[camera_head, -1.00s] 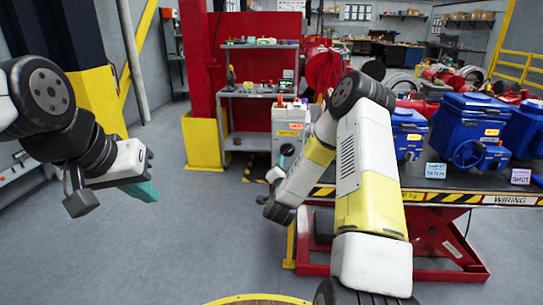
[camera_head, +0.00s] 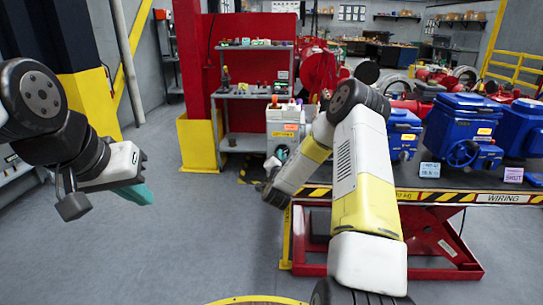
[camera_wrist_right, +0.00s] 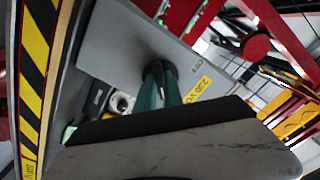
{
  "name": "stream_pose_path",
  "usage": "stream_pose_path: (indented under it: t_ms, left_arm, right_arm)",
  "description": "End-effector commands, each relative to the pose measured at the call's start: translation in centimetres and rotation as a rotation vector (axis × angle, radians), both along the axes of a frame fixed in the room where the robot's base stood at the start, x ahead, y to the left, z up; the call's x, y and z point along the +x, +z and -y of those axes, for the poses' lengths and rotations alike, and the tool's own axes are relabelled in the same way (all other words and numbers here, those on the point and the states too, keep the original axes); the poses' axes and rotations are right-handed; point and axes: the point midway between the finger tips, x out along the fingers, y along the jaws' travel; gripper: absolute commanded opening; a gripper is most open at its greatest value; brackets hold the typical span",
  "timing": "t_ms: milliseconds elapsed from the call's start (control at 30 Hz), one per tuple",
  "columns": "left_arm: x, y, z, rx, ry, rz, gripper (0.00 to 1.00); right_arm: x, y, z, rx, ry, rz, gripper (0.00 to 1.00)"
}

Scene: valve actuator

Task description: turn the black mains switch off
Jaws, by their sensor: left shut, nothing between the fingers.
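The black mains switch (camera_wrist_right: 157,72) is a round knob on a grey panel in the right wrist view. My right gripper (camera_wrist_right: 161,82) has its two teal fingers at the knob, close together; whether they press on it is not clear. In the head view the right gripper (camera_head: 283,153) is small, beside the grey switch box (camera_head: 284,123), and my right arm partly hides this area. My left gripper (camera_head: 137,195) hangs shut and empty over the floor at the left, far from the switch.
A yellow label (camera_wrist_right: 197,92) and small sockets (camera_wrist_right: 121,102) are beside the knob. A bench with a striped edge (camera_head: 420,196) and blue valve actuators (camera_head: 462,130) stands at the right. A grey shelf (camera_head: 245,96) and red column stand behind. Floor at left is clear.

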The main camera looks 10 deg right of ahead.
Motion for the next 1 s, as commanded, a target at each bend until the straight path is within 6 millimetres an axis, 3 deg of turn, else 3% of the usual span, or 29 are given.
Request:
stream_pose_path:
  t_ms: [533, 1000]
  left_arm:
    - [0.0, 0.0, 0.0, 0.0, 0.0, 0.0, 0.0]
    - [0.0, 0.0, 0.0, 0.0, 0.0, 0.0, 0.0]
  right_arm:
    - [-0.02, 0.01, -0.04, -0.067, 0.001, -0.018, 0.0]
    - [-0.03, 0.0, 0.01, -0.436, 0.001, -0.124, 0.0]
